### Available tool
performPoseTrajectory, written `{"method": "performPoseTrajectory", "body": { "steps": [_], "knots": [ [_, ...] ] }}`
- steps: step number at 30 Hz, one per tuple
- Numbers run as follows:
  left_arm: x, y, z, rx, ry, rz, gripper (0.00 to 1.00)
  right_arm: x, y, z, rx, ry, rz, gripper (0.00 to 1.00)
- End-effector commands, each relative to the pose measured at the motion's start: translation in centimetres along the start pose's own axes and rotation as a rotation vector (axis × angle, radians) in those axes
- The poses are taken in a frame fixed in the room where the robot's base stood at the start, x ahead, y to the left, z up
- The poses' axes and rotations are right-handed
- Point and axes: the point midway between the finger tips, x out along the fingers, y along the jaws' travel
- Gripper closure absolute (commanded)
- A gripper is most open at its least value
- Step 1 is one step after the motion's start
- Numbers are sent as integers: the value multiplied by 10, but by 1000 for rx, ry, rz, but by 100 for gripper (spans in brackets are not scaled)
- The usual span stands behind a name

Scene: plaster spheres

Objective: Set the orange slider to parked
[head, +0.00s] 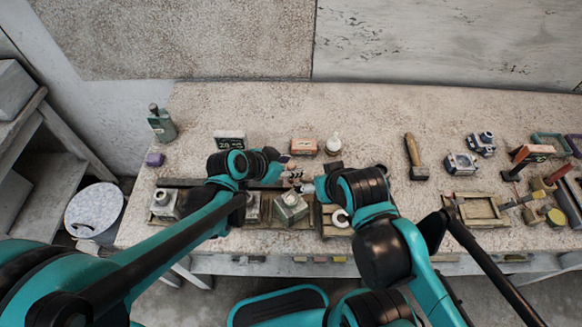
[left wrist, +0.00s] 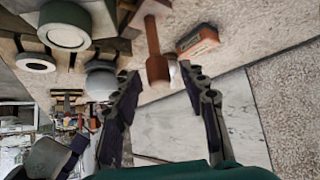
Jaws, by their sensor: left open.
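I cannot pick out an orange slider with certainty in either view. A small orange-red box (head: 303,146) with a pale label lies on the table just beyond my grippers; an orange-red labelled block (left wrist: 198,42) also shows in the left wrist view. My left gripper (head: 288,173) is low over the middle of the table. In the left wrist view its two fingers (left wrist: 163,85) are spread, with nothing held between them. A brown wooden piece (left wrist: 155,45) shows beyond them. My right gripper (head: 306,187) is close beside the left one; its fingers are too small to read.
Wooden trays with grey square-bodied bottles (head: 290,206) stand along the front edge, partly behind my arms. A wooden frame (head: 478,209) and several tools crowd the right. The back strip is mostly clear.

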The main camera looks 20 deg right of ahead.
Motion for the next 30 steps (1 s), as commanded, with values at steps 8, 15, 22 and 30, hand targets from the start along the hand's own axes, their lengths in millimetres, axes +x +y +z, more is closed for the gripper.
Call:
{"method": "performPoseTrajectory", "body": {
  "steps": [8, 15, 22, 30],
  "knots": [
    [6, 0, 0, -1, 0, 0, 57, 2, 0, 1, 0, 0, 0, 13],
    [6, 0, 0, -1, 0, 0, 100, 2, 0, 1, 0, 0, 0, 13],
    [5, -1, 0, -1, 0, -1, 100, 2, 0, 1, 0, 0, 0, 13],
    [-11, -24, 17, -6, 0, -5, 100, 2, 0, 1, 0, 0, 0, 13]
  ]
}}
